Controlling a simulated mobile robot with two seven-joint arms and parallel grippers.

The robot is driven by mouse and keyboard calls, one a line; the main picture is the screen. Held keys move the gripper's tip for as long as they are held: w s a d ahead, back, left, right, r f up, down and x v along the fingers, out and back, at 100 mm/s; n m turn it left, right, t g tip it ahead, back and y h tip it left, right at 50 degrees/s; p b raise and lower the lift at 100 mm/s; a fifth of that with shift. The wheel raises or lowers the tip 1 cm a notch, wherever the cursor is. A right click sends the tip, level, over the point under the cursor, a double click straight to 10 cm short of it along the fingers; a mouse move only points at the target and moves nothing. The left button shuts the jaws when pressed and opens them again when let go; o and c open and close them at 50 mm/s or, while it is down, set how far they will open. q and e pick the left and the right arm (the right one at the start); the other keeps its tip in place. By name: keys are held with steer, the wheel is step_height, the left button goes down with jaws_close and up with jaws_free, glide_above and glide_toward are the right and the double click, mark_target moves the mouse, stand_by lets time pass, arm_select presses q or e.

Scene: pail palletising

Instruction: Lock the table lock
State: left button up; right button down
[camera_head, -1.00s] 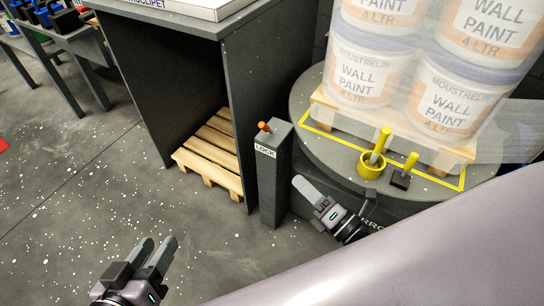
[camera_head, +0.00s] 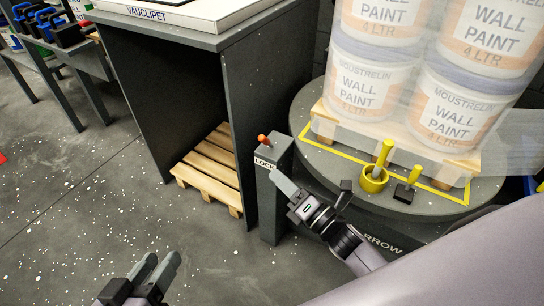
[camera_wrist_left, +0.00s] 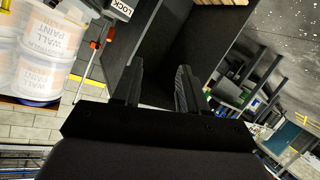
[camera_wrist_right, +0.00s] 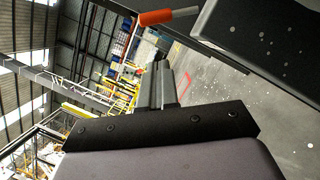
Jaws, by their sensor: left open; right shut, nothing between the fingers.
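The table lock is a grey post (camera_head: 271,205) with a "LOCK" label and an orange-tipped lever (camera_head: 262,139) on top. It stands beside the round table (camera_head: 440,208). My right gripper (camera_head: 277,178) is shut and empty, its fingertips at the post's upper front side, below the lever. In the right wrist view the orange lever (camera_wrist_right: 168,16) is above the shut fingers (camera_wrist_right: 156,85), apart from them. The post (camera_wrist_right: 260,35) fills the upper right there. My left gripper (camera_head: 155,268) is open and empty, low over the floor. Its fingers also show in the left wrist view (camera_wrist_left: 157,85).
Wrapped paint pails (camera_head: 450,100) stand on a pallet (camera_head: 340,132) on the round table. A yellow cup (camera_head: 373,182) and a yellow-handled piece (camera_head: 408,187) sit near its edge. A dark cabinet (camera_head: 165,100) with a pallet (camera_head: 212,165) inside stands left of the post.

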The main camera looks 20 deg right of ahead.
mark_target(264, 143)
steer(key=w, duration=0.1)
steer(key=w+r, duration=0.1)
steer(key=w, duration=0.1)
steer(key=w+r, duration=0.1)
steer(key=w, duration=0.1)
steer(key=shift+a+b, duration=0.15)
steer(key=shift+b, duration=0.2)
steer(key=shift+w+r, duration=0.15)
steer(key=shift+w, duration=0.05)
arm_select(q)
steer(key=shift+s+a, duration=0.1)
steer(key=shift+a, duration=0.25)
arm_select(e)
steer(key=shift+w+d+r, duration=0.15)
steer(key=shift+w+d, duration=0.05)
steer(key=shift+w, duration=0.05)
arm_select(q)
steer(key=shift+r, duration=0.15)
arm_select(e)
steer(key=shift+r, duration=0.1)
arm_select(q)
steer(key=shift+w+d+r+p, duration=0.2)
steer(key=shift+w+r+p, duration=0.15)
steer(key=shift+p, duration=0.6)
arm_select(e)
steer(key=shift+w+d+r+m, duration=0.15)
steer(key=shift+r+m, duration=0.15)
steer(key=shift+m, duration=0.5)
